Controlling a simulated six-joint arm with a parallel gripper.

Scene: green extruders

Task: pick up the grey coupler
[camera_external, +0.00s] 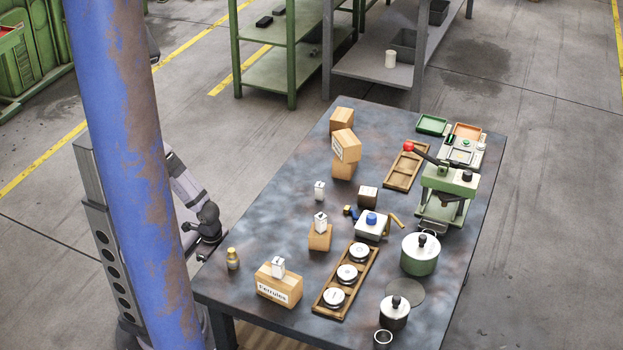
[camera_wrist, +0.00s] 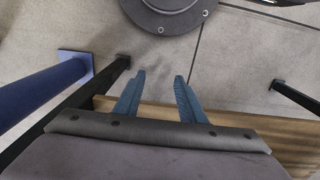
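No part is clearly marked as the grey coupler. The small pale pieces that could be it are a light block standing on the table (camera_external: 319,190), a pale block on a small carton (camera_external: 321,222) and a pale block on the labelled carton (camera_external: 278,266); I cannot tell which is meant. My gripper (camera_wrist: 156,95) shows two blue fingers spread apart with nothing between them in the wrist view. In the external view my dark gripper is small, beside the table's left edge, apart from these pieces. None of them shows clearly in the wrist view.
A blue post (camera_external: 135,160) hides part of my arm. A brass fitting (camera_external: 233,258) stands near the table's left edge. A wooden tray (camera_external: 322,306) with round parts, pots and a green press (camera_external: 450,182) occupy the right side. Cartons (camera_external: 344,168) are stacked at the back.

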